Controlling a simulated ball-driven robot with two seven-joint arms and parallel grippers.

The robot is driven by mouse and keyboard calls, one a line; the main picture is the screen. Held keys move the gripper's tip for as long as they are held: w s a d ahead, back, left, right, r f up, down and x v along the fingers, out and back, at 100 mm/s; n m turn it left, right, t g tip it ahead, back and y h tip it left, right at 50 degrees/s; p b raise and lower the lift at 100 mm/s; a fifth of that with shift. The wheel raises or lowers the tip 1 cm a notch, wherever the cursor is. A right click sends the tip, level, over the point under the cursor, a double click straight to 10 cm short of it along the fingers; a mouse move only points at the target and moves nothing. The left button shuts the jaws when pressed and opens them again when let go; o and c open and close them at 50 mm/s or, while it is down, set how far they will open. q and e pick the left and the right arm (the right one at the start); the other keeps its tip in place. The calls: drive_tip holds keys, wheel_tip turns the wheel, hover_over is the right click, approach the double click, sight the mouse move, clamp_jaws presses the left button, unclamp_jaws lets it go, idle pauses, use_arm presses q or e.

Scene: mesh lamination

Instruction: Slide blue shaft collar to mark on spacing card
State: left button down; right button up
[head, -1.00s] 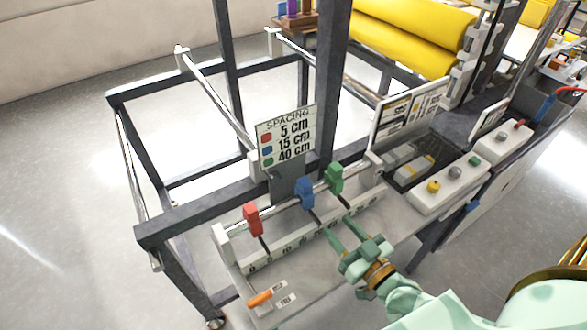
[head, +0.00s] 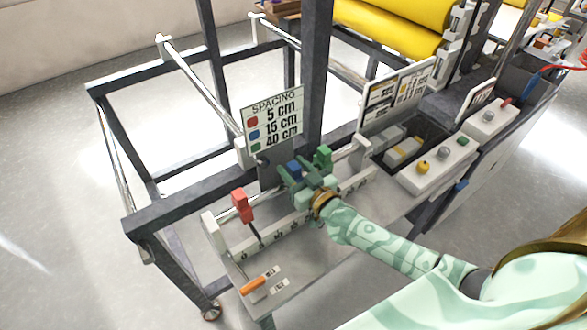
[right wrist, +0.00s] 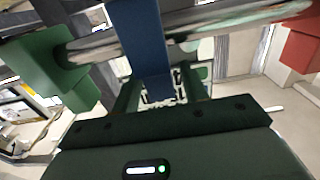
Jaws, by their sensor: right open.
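The spacing card (head: 273,120) stands behind the rail and reads red 5 cm, blue 15 cm, green 40 cm. The blue collar (head: 294,170) sits on the rail between the red collar (head: 242,206) and the green collar (head: 323,157). My right gripper (head: 295,180) is open at the blue collar and hides its lower part. In the right wrist view the blue collar (right wrist: 152,40) hangs from the rod (right wrist: 200,24) and reaches down between the fingers; I cannot tell if they touch it. The numbered scale (head: 258,238) runs below the rail, partly covered by my arm. My left gripper is out of view.
An orange lever (head: 253,285) with a label lies at the front of the bench. A control box (head: 440,166) with buttons and a dark tray (head: 405,145) are to the right. Dark frame posts (head: 317,70) and yellow rolls (head: 400,25) stand behind.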

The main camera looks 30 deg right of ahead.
sight(276, 188)
drive_tip(key=shift+w, duration=0.2)
clamp_jaws()
drive_tip(key=shift+s+a+r+p, duration=0.1)
drive_tip(key=shift+a+r+p, duration=0.05)
drive_tip(key=shift+a+p, duration=0.2)
drive_tip(key=a, duration=0.1)
drive_tip(key=a+p, duration=0.1)
drive_tip(key=a, duration=0.1)
drive_tip(key=a+p, duration=0.1)
drive_tip(key=shift+s+a, duration=0.2)
drive_tip(key=shift+s, duration=0.1)
drive_tip(key=shift+a, duration=0.35)
drive_tip(key=shift+d, duration=0.15)
